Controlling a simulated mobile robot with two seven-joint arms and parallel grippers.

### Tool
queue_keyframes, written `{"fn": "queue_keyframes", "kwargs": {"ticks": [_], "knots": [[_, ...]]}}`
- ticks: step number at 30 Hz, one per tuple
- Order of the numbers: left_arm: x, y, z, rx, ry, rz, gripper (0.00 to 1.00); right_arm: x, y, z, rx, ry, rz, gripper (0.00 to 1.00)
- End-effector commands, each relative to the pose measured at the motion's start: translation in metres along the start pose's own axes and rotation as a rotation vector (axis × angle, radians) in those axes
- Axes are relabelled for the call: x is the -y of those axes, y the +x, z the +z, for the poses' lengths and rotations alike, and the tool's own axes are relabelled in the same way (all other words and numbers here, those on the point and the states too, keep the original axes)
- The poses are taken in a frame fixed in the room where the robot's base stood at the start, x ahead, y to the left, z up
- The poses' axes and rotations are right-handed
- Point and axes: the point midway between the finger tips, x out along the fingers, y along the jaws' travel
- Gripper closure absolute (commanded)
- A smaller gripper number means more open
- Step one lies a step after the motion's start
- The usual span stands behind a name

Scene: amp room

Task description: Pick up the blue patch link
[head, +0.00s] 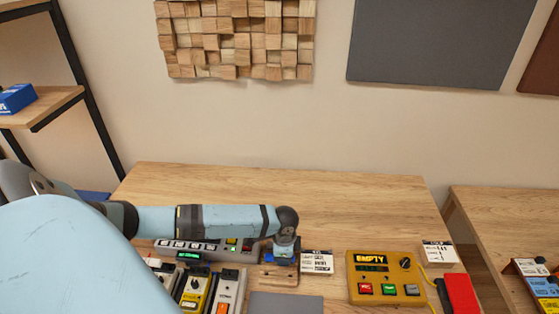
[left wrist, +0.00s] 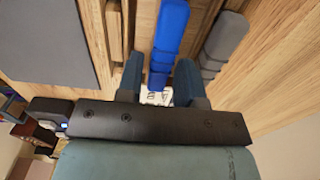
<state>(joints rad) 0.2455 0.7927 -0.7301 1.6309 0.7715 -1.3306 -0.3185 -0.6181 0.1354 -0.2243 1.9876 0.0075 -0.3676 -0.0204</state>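The blue patch link (left wrist: 171,30) is a long bright blue bar in the left wrist view. Its near end reaches between the two fingers of my left gripper (left wrist: 158,85). The fingers are apart, with a visible gap on the link's left side, so the gripper looks open. A similar grey link (left wrist: 224,38) lies to the right of it. In the head view my left gripper (head: 283,262) points down over a small wooden rack (head: 280,279). A small blue patch (head: 268,257) shows beside it, mostly hidden by the gripper. My right gripper is not in view.
Several pedals (head: 196,290) and a long grey unit (head: 190,246) stand left of the gripper. A yellow box reading EMPTY (head: 384,278) and a red block (head: 461,293) are to the right. A dark grey mat (head: 286,304) lies in front. The table's back (head: 340,195) is clear.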

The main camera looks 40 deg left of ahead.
Motion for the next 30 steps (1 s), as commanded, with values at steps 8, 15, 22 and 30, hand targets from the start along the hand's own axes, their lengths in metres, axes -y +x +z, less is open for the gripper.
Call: {"fn": "queue_keyframes", "kwargs": {"ticks": [8, 15, 22, 30], "knots": [[0.000, 0.004, 0.000, 0.000, 0.000, -0.001, 0.66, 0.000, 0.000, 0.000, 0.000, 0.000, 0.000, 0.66], [0.000, 0.003, 0.000, 0.000, 0.000, -0.001, 1.00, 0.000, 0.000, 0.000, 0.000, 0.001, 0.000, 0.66], [0.000, 0.002, 0.000, 0.000, 0.000, -0.001, 1.00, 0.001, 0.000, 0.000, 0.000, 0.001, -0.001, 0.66], [0.001, -0.023, 0.000, -0.002, 0.000, -0.004, 1.00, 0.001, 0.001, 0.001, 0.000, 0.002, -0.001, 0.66]]}}
